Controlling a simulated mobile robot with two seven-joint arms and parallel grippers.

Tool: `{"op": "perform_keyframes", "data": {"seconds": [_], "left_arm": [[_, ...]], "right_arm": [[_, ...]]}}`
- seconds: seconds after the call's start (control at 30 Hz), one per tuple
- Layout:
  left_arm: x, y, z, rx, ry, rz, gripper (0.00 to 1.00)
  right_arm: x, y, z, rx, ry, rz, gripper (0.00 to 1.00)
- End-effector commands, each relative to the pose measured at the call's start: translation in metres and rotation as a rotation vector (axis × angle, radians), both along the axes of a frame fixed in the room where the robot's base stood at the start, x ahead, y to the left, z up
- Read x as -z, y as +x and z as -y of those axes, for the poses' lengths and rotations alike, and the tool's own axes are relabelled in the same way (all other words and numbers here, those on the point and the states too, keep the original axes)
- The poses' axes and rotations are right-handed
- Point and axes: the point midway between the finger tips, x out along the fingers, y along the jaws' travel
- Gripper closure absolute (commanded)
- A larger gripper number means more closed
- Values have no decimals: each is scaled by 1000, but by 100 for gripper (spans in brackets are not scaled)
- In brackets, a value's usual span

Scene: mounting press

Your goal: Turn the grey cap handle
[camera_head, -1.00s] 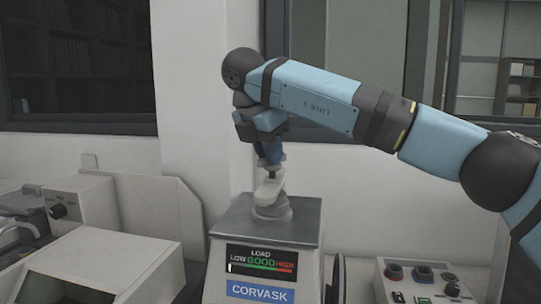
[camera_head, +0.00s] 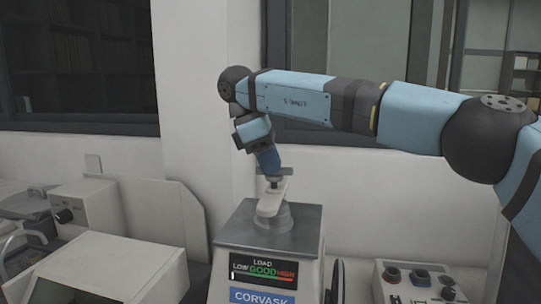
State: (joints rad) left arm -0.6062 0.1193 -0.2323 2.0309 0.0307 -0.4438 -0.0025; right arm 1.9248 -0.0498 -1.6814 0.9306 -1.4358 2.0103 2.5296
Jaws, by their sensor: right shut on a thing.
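The grey cap handle (camera_head: 270,203) stands on a round collar on top of the mounting press (camera_head: 233,232), a pale machine with a dark metal top and a blue CORVASK label. My right gripper (camera_head: 273,178) reaches down from above and is shut on the upper end of the handle. Its fingertips are small and partly hidden in this view. The load gauge (camera_head: 262,270) on the press front reads LOW, GOOD, HIGH, with a white mark at the far left, low end. My left gripper is not in view.
A control box (camera_head: 420,285) with several knobs stands at the lower right. Pale machines (camera_head: 110,265) fill the left side, with an upright panel close to the press. A white wall and windows lie behind.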

Motion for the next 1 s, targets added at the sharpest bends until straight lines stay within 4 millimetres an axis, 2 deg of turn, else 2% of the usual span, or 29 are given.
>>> {"op": "perform_keyframes", "data": {"seconds": [0.3,0.8,0.83,0.9,0.93,1.0], "left_arm": [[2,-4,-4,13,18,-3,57],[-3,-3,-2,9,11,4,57],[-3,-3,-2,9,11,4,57],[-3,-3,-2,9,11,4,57],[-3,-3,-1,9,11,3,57],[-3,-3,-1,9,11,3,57]], "right_arm": [[6,-1,-2,98,-2,-9,100],[7,-1,-2,111,-2,-10,100],[7,-1,-2,111,-2,-10,83],[7,-1,-2,112,-2,-10,67],[7,-1,-2,112,-2,-10,62],[6,0,-1,114,-1,-8,62]]}}
